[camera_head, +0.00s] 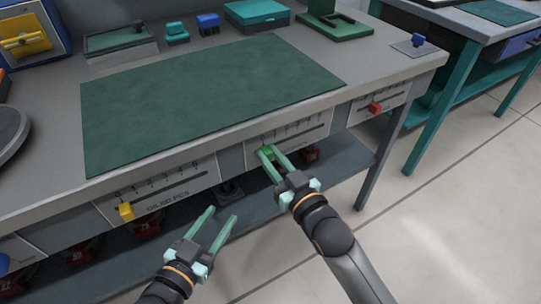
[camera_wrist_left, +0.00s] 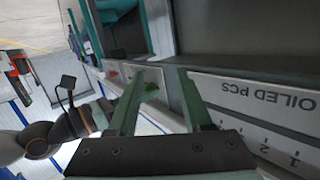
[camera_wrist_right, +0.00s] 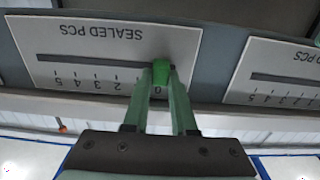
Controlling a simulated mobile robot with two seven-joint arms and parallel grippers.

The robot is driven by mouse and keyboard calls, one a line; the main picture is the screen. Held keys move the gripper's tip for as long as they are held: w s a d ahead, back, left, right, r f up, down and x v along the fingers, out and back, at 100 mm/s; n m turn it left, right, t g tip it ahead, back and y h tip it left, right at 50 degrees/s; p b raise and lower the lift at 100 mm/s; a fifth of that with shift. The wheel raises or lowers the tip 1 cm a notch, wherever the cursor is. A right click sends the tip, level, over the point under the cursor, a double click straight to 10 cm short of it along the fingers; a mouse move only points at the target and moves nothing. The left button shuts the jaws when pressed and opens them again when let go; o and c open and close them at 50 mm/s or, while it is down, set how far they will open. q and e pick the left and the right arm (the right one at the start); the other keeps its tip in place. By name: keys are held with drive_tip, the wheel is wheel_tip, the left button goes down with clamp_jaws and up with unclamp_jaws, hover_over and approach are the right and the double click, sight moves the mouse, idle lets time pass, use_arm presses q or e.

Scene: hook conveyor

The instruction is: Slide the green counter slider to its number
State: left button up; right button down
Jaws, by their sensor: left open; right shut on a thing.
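The green slider (camera_head: 266,152) sits at the left end of its slot on a white counter plate (camera_head: 290,132) on the bench front. In the right wrist view the plate reads SEALED PCS (camera_wrist_right: 115,32), and the green slider (camera_wrist_right: 161,72) is by the 0 mark, between the fingers. My right gripper (camera_head: 271,156) is shut on the green slider; it also shows in the right wrist view (camera_wrist_right: 163,82). My left gripper (camera_head: 217,215) is open and empty, below the OILED PCS plate (camera_head: 160,190) and apart from it; its fingers show in the left wrist view (camera_wrist_left: 165,88).
A yellow slider (camera_head: 126,211) is at 0 on the OILED PCS plate. A red slider (camera_head: 375,108) is on the plate at right. The bench carries a green mat (camera_head: 200,95). A lower shelf (camera_head: 345,165) lies under the plates, and open floor is at right.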

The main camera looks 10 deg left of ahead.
drive_tip(key=shift+s+a, duration=0.15)
drive_tip(key=shift+a, duration=0.15)
drive_tip(key=c, duration=0.8)
unclamp_jaws()
drive_tip(key=shift+c, duration=0.2)
drive_tip(key=shift+o, duration=0.6)
drive_tip(key=shift+d, duration=0.1)
